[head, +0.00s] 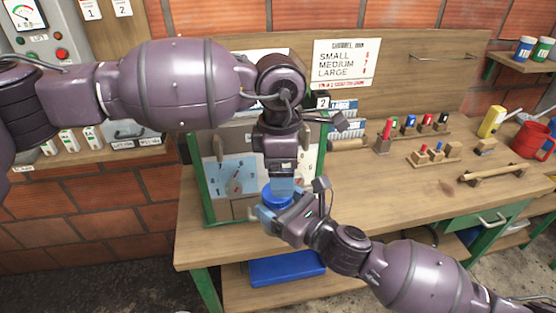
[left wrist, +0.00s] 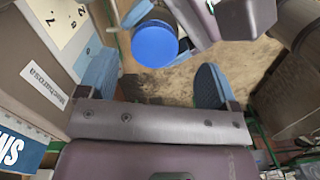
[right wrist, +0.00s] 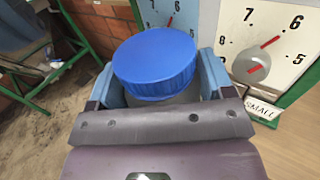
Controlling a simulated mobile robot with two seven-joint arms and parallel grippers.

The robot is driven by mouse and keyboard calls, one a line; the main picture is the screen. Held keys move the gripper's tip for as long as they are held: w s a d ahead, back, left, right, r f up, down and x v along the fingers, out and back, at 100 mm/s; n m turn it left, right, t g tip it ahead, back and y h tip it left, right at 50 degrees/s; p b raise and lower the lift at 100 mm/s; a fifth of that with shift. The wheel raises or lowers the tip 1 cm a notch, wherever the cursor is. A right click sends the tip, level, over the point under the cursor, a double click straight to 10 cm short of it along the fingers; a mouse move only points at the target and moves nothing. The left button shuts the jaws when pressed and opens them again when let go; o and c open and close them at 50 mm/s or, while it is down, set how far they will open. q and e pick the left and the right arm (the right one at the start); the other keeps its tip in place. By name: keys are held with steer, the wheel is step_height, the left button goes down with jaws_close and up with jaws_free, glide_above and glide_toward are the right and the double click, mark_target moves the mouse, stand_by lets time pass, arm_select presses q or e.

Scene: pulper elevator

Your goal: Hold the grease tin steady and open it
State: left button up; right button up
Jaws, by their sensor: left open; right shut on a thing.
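The grease tin has a round blue lid (head: 272,194) and a grey body (right wrist: 185,97). My right gripper (right wrist: 160,80) is shut on the body, one blue finger on each side, and holds the tin upright near the front of the bench in the head view. The lid (right wrist: 155,62) sits on the tin. My left gripper (head: 281,186) points down just above the lid, which it partly hides in the head view. In the left wrist view its fingers (left wrist: 155,80) are wide apart, and the lid (left wrist: 155,44) shows beyond the gap, apart from both.
A green-framed dial panel (head: 232,165) stands close behind the tin. The wooden bench (head: 400,195) carries several coloured markers in blocks, a red mug (head: 532,141) and a yellow bottle (head: 491,121). A blue box (head: 287,268) lies on the lower shelf.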

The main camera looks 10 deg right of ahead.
mark_target(277, 210)
arm_select(q)
steer(key=r+m, duration=0.1)
steer(key=m, duration=0.1)
steer(key=shift+d+r+m, duration=0.1)
steer(key=shift+r+m, duration=0.1)
steer(key=shift+m, duration=0.1)
steer(key=m, duration=0.2)
steer(key=r+m, duration=0.1)
steer(key=m, duration=0.1)
steer(key=shift+w+a+r, duration=0.2)
steer(key=shift+a+r+m, duration=0.1)
steer(key=shift+r+m, duration=0.05)
steer(key=shift+m, duration=0.55)
steer(key=shift+w+a+m+y, duration=0.1)
steer(key=shift+a+m+y, duration=0.05)
steer(key=shift+m, duration=0.45)
steer(key=shift+a+m+y, duration=0.1)
steer(key=shift+m+y, duration=0.05)
steer(key=shift+m, duration=0.45)
steer(key=shift+f, duration=4.05)
steer(key=c, duration=0.9)
steer(key=n, duration=0.4)
steer(key=shift+d+r+n, duration=0.1)
steer(key=shift+n, duration=0.3)
steer(key=shift+c, duration=0.2)
steer(key=n, duration=0.5)
